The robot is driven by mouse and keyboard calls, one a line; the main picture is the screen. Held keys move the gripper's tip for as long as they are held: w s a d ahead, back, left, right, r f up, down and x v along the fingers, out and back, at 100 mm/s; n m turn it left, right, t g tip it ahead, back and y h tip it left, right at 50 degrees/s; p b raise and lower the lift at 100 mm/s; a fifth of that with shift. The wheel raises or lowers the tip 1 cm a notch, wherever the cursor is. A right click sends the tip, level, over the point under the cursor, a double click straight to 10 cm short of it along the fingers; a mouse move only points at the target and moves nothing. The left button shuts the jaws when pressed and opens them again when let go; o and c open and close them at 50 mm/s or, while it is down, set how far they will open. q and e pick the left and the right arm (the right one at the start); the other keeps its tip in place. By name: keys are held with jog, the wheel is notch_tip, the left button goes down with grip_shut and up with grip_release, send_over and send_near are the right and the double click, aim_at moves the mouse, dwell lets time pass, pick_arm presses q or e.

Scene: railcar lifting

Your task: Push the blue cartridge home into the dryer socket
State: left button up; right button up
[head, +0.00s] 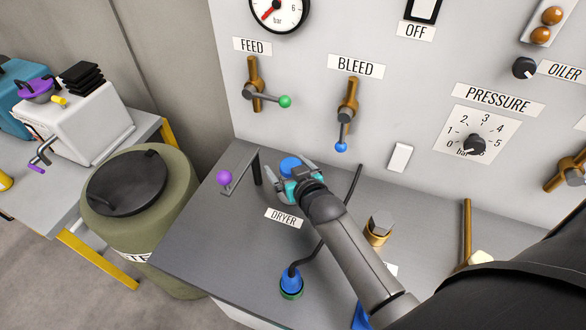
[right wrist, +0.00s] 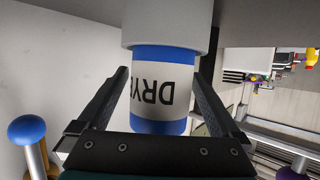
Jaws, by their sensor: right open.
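The blue cartridge (right wrist: 163,92) shows large in the right wrist view, with blue bands and a white label reading "DRY", upside down. Its end meets a grey round collar, the dryer socket (right wrist: 168,30); a long labelled stretch is outside the collar. In the head view only the cartridge's blue end (head: 289,164) shows, above the DRYER label. My right gripper (head: 288,179) is open, with one finger on each side of the cartridge; small gaps show beside it in the wrist view. It hides the socket in the head view. My left gripper is not in view.
A purple-knobbed lever (head: 225,178) stands left of the cartridge. The blue-tipped BLEED handle (head: 341,146) hangs on the panel behind. A blue plug (head: 291,282) with a black cable is in front, and a brass fitting (head: 378,230) lies right of my forearm.

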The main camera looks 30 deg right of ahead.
jog(key=p+v, duration=0.1)
jog(key=v, duration=1.4)
jog(key=shift+p, duration=0.3)
